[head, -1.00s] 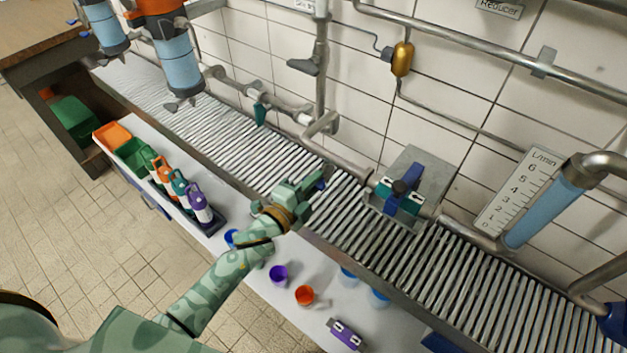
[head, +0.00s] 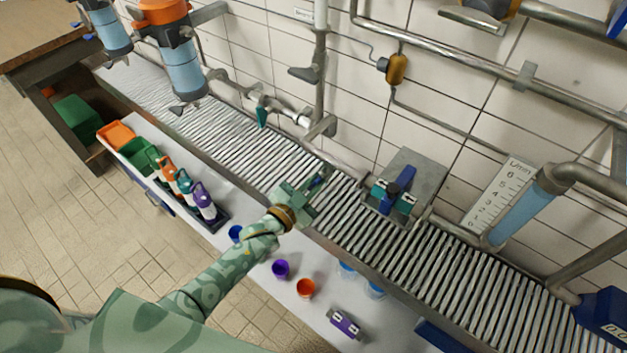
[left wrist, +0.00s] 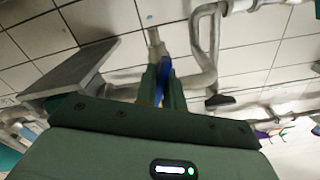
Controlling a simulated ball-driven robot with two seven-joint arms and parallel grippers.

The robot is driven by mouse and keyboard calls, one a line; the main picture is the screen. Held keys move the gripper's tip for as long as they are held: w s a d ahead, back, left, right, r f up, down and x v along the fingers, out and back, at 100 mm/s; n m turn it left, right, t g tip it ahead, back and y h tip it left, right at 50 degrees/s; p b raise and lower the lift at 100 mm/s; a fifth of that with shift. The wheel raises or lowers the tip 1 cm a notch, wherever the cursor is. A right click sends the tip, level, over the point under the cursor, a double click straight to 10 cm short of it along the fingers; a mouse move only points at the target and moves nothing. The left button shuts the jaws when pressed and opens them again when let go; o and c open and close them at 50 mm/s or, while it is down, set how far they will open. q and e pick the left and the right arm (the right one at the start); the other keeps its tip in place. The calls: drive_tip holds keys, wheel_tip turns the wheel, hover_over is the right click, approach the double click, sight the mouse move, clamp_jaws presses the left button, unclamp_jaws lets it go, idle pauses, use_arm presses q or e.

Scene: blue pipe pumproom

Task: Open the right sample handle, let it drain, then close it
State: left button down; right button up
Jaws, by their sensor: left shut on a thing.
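My left gripper (head: 317,184) is over the roller grating, beside the pipework on the tiled wall. It is shut on a blue handle (head: 318,180), of which only a small part shows past the fingers. In the left wrist view the blue handle (left wrist: 164,82) stands between the two green fingers (left wrist: 163,92), just below a grey pipe. I cannot tell from these views how far the handle is turned or whether liquid runs. A teal handle (head: 262,116) hangs from the pipe further left. My right gripper is not in view.
Several bottles sit in a dark tray (head: 222,222) at left.

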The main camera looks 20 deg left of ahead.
use_arm(q)
drive_tip(key=n+p, duration=0.1)
drive_tip(key=n, duration=0.2)
drive_tip(key=shift+f+n, duration=0.1)
drive_tip(key=shift+n, duration=0.9)
drive_tip(key=shift+s, duration=0.1)
drive_tip(key=c, duration=1.5)
unclamp_jaws()
drive_tip(key=shift+p, duration=0.3)
drive_tip(key=p+v, duration=0.2)
drive_tip(key=v, duration=1.4)
drive_tip(key=shift+s, duration=0.1)
